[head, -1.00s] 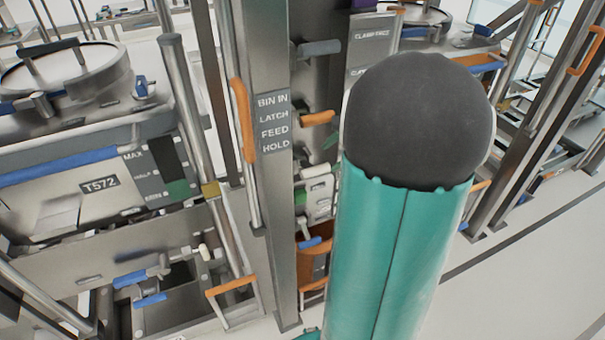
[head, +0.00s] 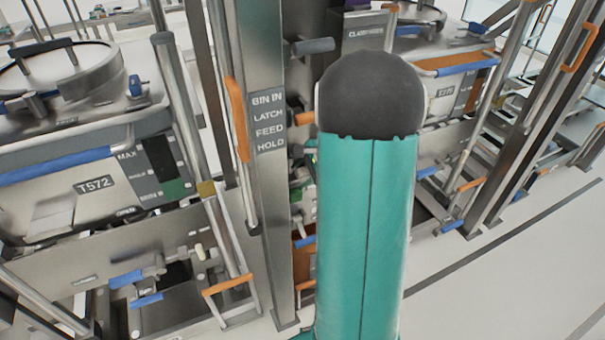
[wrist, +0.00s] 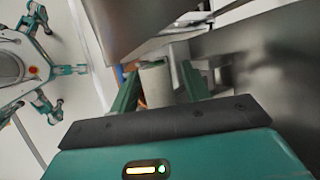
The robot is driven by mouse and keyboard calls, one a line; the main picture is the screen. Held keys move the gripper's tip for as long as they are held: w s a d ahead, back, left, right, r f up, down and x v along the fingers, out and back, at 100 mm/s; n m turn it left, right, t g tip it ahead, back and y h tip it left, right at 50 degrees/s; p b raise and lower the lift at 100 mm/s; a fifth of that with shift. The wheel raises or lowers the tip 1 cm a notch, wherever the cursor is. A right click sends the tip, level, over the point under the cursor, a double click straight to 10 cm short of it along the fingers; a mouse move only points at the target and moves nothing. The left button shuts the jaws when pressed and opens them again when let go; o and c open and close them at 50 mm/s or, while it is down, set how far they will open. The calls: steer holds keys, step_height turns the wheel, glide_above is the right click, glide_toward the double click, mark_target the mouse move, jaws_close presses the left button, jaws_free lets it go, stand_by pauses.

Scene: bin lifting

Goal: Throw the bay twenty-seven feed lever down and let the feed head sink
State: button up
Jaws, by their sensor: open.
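In the wrist view, my gripper (wrist: 157,88) is open, with one teal finger on each side of a pale cylindrical grip (wrist: 155,82). The grip sits between the fingers; I cannot tell whether either finger touches it. It looks like a lever's handle, but no bay number is readable and I cannot confirm it is the feed lever. In the head view, my arm hides the gripper and most of the levers behind it. A grey post with a sign reading BIN IN, LATCH, FEED, HOLD (head: 269,122) stands left of my arm. The feed head cannot be made out.
Bin T572 (head: 95,187) stands at left and another bin (head: 445,95) at right behind my arm. A grey-handled lever (head: 312,46) and an orange handle (head: 237,118) stick out near the post. Metal plates crowd the gripper. Open floor (head: 500,285) lies at lower right.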

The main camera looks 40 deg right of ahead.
steer(key=shift+c, duration=0.5)
jaws_close()
steer(key=shift+s, duration=0.1)
